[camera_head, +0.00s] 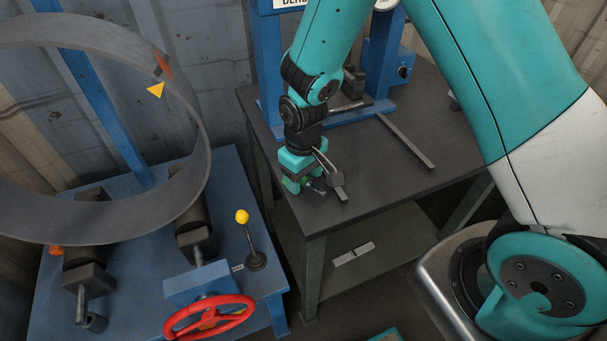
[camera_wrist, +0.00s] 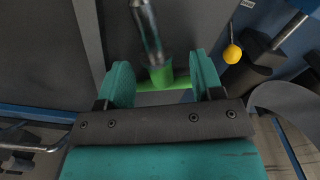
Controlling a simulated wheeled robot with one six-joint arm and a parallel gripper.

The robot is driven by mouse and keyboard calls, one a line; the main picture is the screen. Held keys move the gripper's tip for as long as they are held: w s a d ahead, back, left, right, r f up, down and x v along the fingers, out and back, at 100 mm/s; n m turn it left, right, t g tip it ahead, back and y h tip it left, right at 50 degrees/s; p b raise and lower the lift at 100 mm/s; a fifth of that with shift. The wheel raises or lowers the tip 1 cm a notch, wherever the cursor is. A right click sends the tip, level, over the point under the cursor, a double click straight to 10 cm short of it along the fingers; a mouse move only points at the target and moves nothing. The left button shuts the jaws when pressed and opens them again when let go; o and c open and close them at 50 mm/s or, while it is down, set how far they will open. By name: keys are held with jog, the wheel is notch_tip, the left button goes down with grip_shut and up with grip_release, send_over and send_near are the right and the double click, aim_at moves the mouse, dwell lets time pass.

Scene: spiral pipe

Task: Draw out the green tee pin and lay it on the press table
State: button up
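The green tee pin shows in the wrist view as a green crossbar (camera_wrist: 160,82) with a metal shaft (camera_wrist: 147,30) pointing away from my gripper. My gripper (camera_wrist: 162,84) has its two teal fingers at the two ends of the crossbar, and they seem to press on it. In the head view my gripper (camera_head: 298,182) is low at the front left corner of the press table (camera_head: 385,185). The pin's shaft (camera_head: 317,189) points right over the tabletop. I cannot tell whether it touches the table. The crossbar is mostly hidden by my fingers there.
A flat bar (camera_head: 405,141) lies on the press table before the blue press (camera_head: 268,75). At left is a blue roller bench with a large steel ring (camera_head: 203,130), a yellow-knobbed lever (camera_head: 242,216) and a red handwheel (camera_head: 210,318). The table's front middle is clear.

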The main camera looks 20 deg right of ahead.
notch_tip(320, 180, up, 17)
jog(key=shift+r+b, duration=0.2)
jog(key=shift+b, duration=0.1)
dwell(0.3)
jog(key=shift+s+a+r, duration=0.1)
jog(key=s+a+r+n+y, duration=0.1)
jog(key=s+a+r+y, duration=0.1)
jog(key=s, duration=0.8)
jog(key=s+a+r+n+y, duration=0.1)
jog(key=s+a+r+y, duration=0.1)
jog(key=s+r, duration=0.3)
jog(key=s, duration=0.4)
jog(key=shift+s, duration=0.35)
jog(key=shift+c, duration=0.2)
